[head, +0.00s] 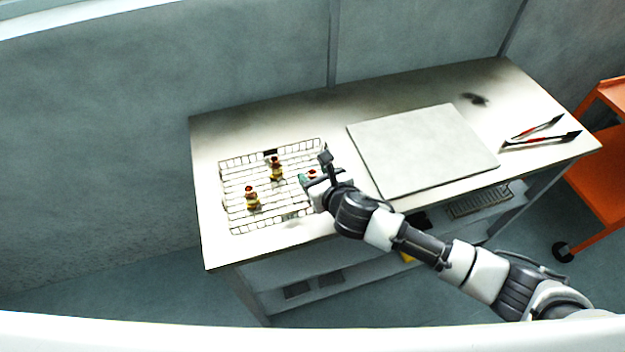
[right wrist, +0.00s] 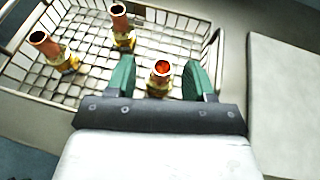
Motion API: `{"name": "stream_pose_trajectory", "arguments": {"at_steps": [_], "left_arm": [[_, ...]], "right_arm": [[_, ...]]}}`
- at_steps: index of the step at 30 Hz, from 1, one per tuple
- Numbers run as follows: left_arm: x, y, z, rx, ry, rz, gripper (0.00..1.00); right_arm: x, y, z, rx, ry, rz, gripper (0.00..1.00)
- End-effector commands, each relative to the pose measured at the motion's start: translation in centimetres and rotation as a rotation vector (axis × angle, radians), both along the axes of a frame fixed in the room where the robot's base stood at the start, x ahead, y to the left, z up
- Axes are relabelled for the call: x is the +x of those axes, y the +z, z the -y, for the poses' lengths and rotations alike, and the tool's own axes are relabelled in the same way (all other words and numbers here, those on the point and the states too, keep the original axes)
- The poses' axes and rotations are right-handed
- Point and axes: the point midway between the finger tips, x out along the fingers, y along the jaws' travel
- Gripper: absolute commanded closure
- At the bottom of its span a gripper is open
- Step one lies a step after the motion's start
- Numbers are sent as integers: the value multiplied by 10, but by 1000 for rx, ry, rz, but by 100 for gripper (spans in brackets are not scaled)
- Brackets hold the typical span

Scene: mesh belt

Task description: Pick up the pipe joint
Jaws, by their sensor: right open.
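Three copper and brass pipe joints stand in a wire mesh basket on the table. One pipe joint (head: 252,199) is at the basket's left and another pipe joint (head: 276,168) is near its back; they also show in the right wrist view. The third pipe joint (head: 312,174) is at the right side, partly hidden by my right gripper (head: 306,180). In the right wrist view this joint (right wrist: 160,76) shows in the gap between the open green fingers of the gripper (right wrist: 159,70), with space on both sides. My left gripper is not in view.
The wire basket (head: 233,226) has a low rim around the joints. A flat grey board (head: 425,150) lies to its right. Red-handled tongs (head: 540,134) lie at the table's right end. An orange cart (head: 603,170) stands beyond. A wall runs behind the table.

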Motion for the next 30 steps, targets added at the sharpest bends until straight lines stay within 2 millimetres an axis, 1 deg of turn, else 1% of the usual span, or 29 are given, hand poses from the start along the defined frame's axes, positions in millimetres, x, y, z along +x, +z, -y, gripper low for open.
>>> {"name": "stream_pose_trajectory", "arguments": {"at_steps": [4,9,13,19,20,21,30], "left_arm": [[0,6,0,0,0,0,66],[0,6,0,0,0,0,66],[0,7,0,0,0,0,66],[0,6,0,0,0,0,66],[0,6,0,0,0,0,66],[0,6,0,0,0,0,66],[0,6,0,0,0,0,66]], "right_arm": [[15,-9,-6,1,-2,-3,47],[30,-17,-14,2,-1,-1,47],[35,-20,-16,1,0,0,47],[35,-20,-16,1,0,0,47],[35,-20,-16,1,0,0,49],[35,-20,-16,1,0,0,55],[35,-20,-16,0,0,-1,100]]}}
